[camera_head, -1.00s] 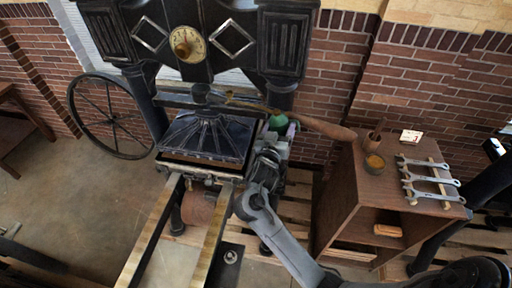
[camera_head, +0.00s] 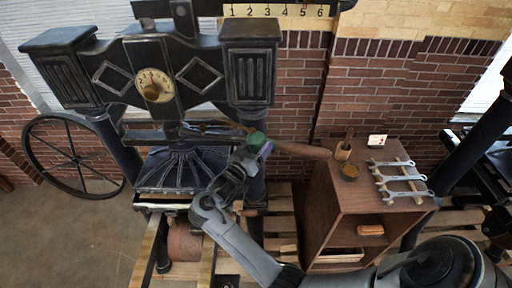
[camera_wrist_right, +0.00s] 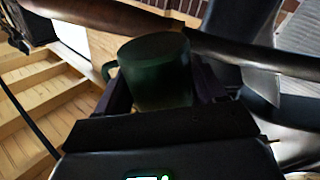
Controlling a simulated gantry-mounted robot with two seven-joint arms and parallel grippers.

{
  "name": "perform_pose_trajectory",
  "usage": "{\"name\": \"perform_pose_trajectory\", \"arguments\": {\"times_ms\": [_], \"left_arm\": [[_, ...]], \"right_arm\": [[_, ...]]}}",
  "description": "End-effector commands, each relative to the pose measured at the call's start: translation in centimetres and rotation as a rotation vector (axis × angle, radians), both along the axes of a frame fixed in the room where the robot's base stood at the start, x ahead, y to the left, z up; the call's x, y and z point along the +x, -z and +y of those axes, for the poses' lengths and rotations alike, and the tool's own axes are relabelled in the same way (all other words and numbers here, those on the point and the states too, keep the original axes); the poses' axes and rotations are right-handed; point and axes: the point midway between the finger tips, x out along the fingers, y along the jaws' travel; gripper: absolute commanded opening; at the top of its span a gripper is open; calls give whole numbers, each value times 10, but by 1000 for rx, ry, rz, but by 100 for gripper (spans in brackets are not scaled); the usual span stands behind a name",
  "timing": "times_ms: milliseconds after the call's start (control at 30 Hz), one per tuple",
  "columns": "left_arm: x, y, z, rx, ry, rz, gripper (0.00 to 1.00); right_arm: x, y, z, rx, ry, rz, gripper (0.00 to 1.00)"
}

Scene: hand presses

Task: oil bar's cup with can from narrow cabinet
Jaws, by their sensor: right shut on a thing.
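The green can (camera_head: 256,140) is in my right gripper (camera_head: 250,153), whose jaws are shut on it. In the head view it overlaps the press's bar (camera_head: 302,149); I cannot tell if they touch. In the right wrist view the can (camera_wrist_right: 155,72) is between the fingers, its handle at left, and the bar's wooden grip (camera_wrist_right: 105,14) passes just behind it. The bar's cup is not clear to make out. The narrow cabinet (camera_head: 322,206) stands right of the press. My left gripper is out of view.
The black press (camera_head: 150,60) with its dial fills the left. On the cabinet top are a small pot (camera_head: 349,171), a wooden tool in a holder (camera_head: 343,151), a card (camera_head: 377,141) and several wrenches (camera_head: 398,178). A wooden block (camera_head: 370,230) lies on its shelf.

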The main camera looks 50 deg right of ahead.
Motion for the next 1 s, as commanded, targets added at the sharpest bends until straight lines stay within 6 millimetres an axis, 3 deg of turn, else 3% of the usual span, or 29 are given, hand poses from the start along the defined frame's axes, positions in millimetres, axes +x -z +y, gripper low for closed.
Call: {"name": "perform_pose_trajectory", "arguments": {"times_ms": [33,500,1000], "left_arm": [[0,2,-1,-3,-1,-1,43],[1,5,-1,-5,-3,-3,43],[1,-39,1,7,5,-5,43]], "right_arm": [[-6,16,-11,20,23,47,15],[29,4,-5,-13,14,190,14],[45,-29,-2,-51,14,373,14]]}}
